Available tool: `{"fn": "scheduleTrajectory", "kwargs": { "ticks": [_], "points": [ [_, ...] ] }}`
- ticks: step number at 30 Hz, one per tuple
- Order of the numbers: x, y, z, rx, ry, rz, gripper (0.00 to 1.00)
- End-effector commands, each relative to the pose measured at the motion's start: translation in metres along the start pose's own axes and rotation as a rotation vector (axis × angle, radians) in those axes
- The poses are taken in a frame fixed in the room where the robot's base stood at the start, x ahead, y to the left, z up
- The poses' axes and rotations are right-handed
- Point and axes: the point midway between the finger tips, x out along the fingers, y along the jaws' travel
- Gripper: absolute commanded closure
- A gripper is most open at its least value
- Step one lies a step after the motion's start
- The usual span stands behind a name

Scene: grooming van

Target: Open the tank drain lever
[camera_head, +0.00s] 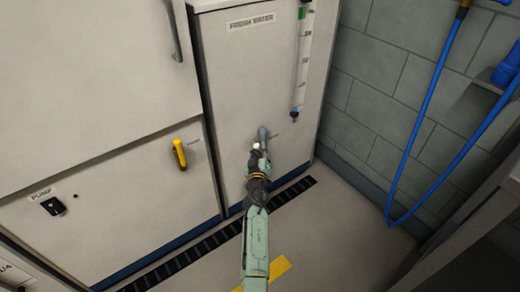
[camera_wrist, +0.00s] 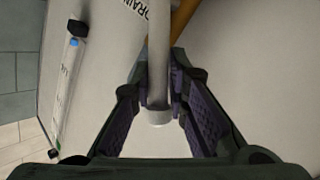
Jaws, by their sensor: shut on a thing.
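The tank drain lever (camera_head: 262,132) is a grey handle low on the front of the white fresh water tank (camera_head: 250,75). In the wrist view the lever (camera_wrist: 158,50) comes down from the top edge, with its rounded end between the finger pads, beside a label reading DRAIN (camera_wrist: 136,6). My gripper (camera_head: 258,148) is at the lever, and in the wrist view my gripper (camera_wrist: 160,92) is shut on it near its end. The lever's pivot is out of the wrist view, and in the head view my gripper hides its lower part.
A yellow lever (camera_head: 179,153) and a black pump switch (camera_head: 53,206) are on the panel to the left. A sight tube (camera_head: 302,65) stands at the tank's right. A blue hose (camera_head: 428,110) hangs by the tiled wall. A dark floor grate (camera_head: 200,245) runs before the tank.

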Motion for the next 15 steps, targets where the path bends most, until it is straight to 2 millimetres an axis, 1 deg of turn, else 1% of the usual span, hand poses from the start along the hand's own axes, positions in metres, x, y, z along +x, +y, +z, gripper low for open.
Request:
{"fn": "scheduleTrajectory", "kwargs": {
  "ticks": [6,15],
  "points": [
    [0.0024,0.0078,-0.0060,0.041,-0.030,-0.015,1.00],
    [0.0047,0.0093,-0.0020,0.102,-0.072,-0.038,1.00]
  ]
}}
